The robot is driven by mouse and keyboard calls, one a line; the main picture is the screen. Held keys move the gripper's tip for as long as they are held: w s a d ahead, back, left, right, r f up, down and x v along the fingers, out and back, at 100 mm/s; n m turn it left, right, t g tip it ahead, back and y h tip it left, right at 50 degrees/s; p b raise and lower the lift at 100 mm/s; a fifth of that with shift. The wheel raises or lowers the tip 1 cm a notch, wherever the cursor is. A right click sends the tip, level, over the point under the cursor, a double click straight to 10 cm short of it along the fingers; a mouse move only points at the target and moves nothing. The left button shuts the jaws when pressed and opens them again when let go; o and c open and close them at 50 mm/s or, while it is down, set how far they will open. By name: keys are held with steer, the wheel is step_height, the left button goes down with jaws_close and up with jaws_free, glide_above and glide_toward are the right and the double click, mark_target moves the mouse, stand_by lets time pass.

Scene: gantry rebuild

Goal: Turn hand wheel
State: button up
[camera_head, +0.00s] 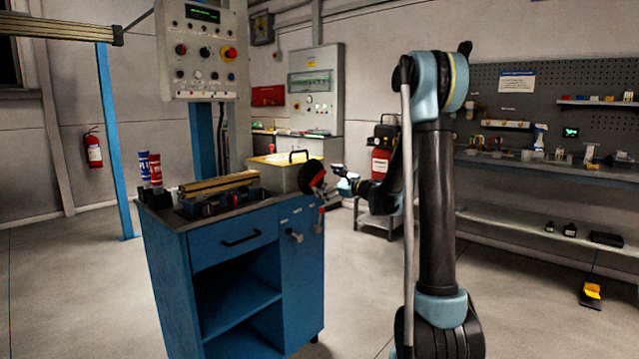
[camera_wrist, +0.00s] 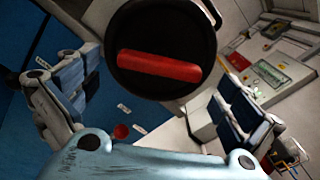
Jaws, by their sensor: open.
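The hand wheel is a black round disc with a red bar across its face. In the head view the hand wheel (camera_head: 311,176) is at the right end of the blue cabinet, just above the top. In the wrist view the hand wheel (camera_wrist: 160,24) fills the upper middle, its red bar nearly level and tilted slightly. My gripper (camera_head: 342,184) is just right of the wheel in the head view. In the wrist view my gripper (camera_wrist: 162,84) is open, one finger left and one right of the wheel, with nothing held between them.
The blue cabinet (camera_head: 235,243) carries a brass-coloured vise-like block (camera_head: 218,184) and two tubes (camera_head: 150,168). A control panel (camera_head: 205,50) stands behind it. A shelf bench (camera_head: 560,168) is at the right. Open floor lies in front of the cabinet's left side.

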mark_target(320, 180)
steer(key=shift+x, duration=1.95)
